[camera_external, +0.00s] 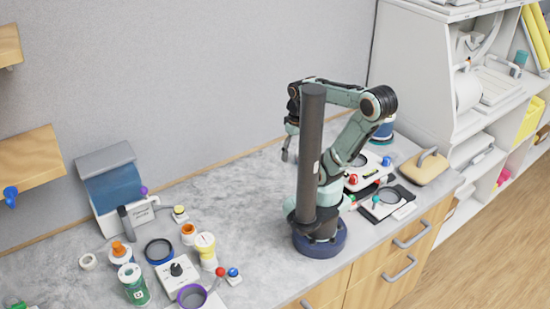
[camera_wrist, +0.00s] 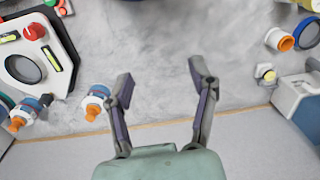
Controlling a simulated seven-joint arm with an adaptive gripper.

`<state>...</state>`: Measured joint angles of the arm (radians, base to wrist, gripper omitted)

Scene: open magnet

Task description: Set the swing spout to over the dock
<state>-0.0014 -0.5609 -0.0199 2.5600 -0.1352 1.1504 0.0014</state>
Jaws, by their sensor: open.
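My gripper (camera_wrist: 160,76) is open, with nothing between its fingers. In the wrist view both fingers reach out over bare grey worktop. In the external view my gripper (camera_external: 289,147) points down above the worktop, left of the upper arm. A white machine (camera_external: 142,213) with a blue tank and grey lid stands against the wall at left, well apart from my gripper. A dark upright piece (camera_external: 123,217) at its front may be the swing spout; I cannot tell for sure. Part of the machine (camera_wrist: 297,98) shows at the wrist view's right edge. I cannot make out which part is the dock.
A knob box (camera_external: 177,281), rings and bottles crowd the front left. A white plate with a red knob (camera_wrist: 35,32) and an orange-tipped bottle (camera_wrist: 98,97) lie left in the wrist view. A beige lidded block (camera_external: 424,167) stands at right. The worktop's middle is mostly clear.

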